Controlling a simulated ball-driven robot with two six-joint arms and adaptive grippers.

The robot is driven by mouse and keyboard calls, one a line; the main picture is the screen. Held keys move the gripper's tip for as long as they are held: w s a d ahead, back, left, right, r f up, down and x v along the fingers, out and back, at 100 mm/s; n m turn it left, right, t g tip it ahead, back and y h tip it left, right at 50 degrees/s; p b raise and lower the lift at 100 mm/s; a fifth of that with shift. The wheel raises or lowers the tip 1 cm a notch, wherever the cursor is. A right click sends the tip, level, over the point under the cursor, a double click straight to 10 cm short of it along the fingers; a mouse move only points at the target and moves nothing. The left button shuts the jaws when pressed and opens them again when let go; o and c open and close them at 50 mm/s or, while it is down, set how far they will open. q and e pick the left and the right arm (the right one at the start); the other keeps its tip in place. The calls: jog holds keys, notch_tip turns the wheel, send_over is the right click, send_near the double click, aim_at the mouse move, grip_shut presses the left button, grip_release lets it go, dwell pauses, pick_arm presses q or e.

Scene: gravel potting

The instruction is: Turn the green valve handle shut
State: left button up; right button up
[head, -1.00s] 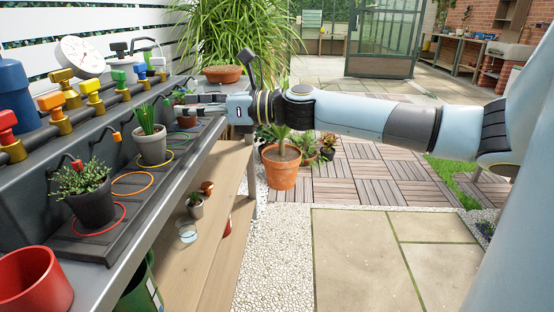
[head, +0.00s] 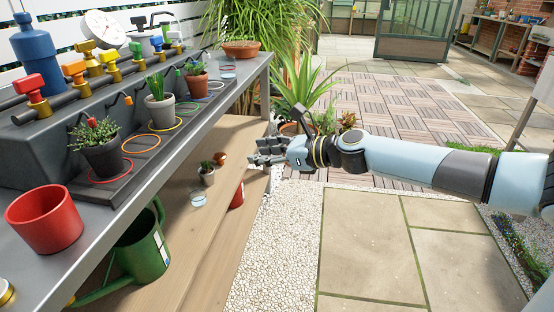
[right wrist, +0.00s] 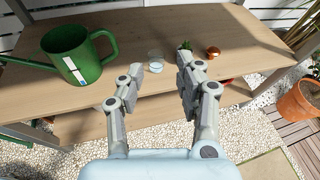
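The green valve handle (head: 135,48) sits on the dark pipe at the back of the bench, between the yellow handle (head: 108,57) and the blue handle (head: 156,42). It is small here, and its exact angle is hard to tell. My right gripper (head: 259,152) is in front of the bench's front edge, below the bench top and well away from the handle. Its fingers are apart with nothing between them, and they also show in the right wrist view (right wrist: 157,70), over the lower wooden shelf. My left gripper is not in view.
A red handle (head: 29,85) and an orange handle (head: 73,69) are farther left on the pipe. Potted plants stand in front, with coloured rings around. A red pot (head: 45,219) is on the bench's near end. A green watering can (head: 142,250) stands on the lower shelf (head: 215,150).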

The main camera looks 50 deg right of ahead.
jog(key=shift+s+d+f, duration=0.2)
jog(key=shift+s+f, duration=0.4)
jog(key=shift+f, duration=0.05)
